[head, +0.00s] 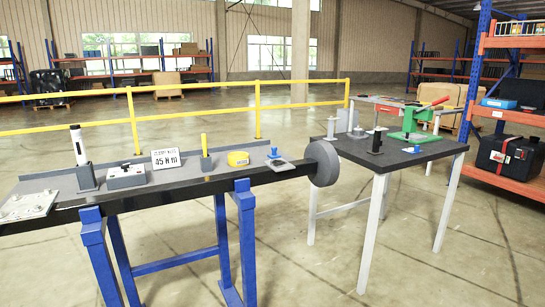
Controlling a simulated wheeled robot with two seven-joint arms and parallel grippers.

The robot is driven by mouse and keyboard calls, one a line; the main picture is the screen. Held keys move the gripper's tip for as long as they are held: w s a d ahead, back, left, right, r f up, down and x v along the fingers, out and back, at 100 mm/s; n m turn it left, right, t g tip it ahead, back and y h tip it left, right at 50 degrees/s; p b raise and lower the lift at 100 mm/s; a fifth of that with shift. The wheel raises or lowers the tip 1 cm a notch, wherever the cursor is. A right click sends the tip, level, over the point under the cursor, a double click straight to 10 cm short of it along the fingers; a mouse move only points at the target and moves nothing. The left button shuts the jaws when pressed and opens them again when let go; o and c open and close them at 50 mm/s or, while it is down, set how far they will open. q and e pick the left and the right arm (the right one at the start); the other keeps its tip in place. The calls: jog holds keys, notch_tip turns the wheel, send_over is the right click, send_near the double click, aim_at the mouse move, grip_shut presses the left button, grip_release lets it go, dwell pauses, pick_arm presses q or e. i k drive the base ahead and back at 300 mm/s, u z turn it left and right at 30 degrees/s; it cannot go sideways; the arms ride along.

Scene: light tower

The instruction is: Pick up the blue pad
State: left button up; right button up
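Two small blue items show in the head view, and I cannot tell which is the blue pad. One is a small flat blue and white piece (413,149) lying on the dark top of the right table (440,150). The other is a small blue knob-shaped piece (274,153) on a grey plate (281,164) at the right end of the left bench (215,176). Nothing is touching either one. Neither of my grippers is in view.
The left bench also holds a yellow tape roll (238,159), a yellow stick (204,144), a white sign (165,158) and a white cylinder (78,145). A grey disc (322,163) is at its end. A green press (412,122) and black stamp (376,140) stand on the right table.

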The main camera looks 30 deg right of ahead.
aim_at(274, 155)
jog(key=z, duration=2.3)
jog(key=i, duration=3.65)
jog(key=u, duration=1.75)
